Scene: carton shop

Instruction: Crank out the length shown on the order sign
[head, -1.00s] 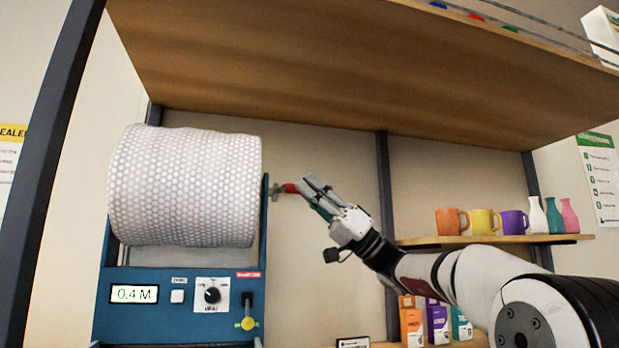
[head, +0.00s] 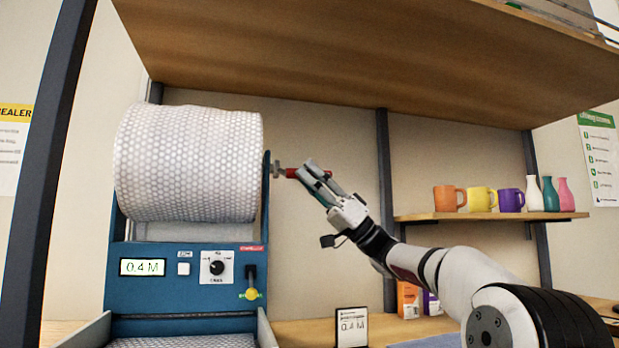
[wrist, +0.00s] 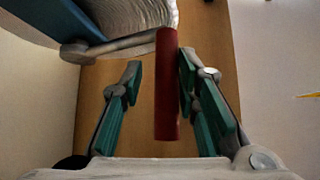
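A large roll of white bubble wrap (head: 188,165) hangs on a blue dispenser (head: 180,295). The dispenser's display (head: 142,267) reads 0.4 M. A small order sign (head: 351,328) stands on the table and appears to read 0.4 M. The crank's red handle (head: 292,173) sticks out at the roll's right side. My gripper (head: 316,176) is at this handle. In the wrist view the red handle (wrist: 168,95) lies between the green-padded fingers of my gripper (wrist: 160,68), close to the right finger, with a clear gap to the left one.
A black dial (head: 216,267) and a yellow-knobbed lever (head: 250,293) are on the dispenser's front. A wooden shelf (head: 330,75) overhangs the roll. Mugs and vases stand on a small shelf (head: 420,217) at right, with cartons (head: 408,300) below.

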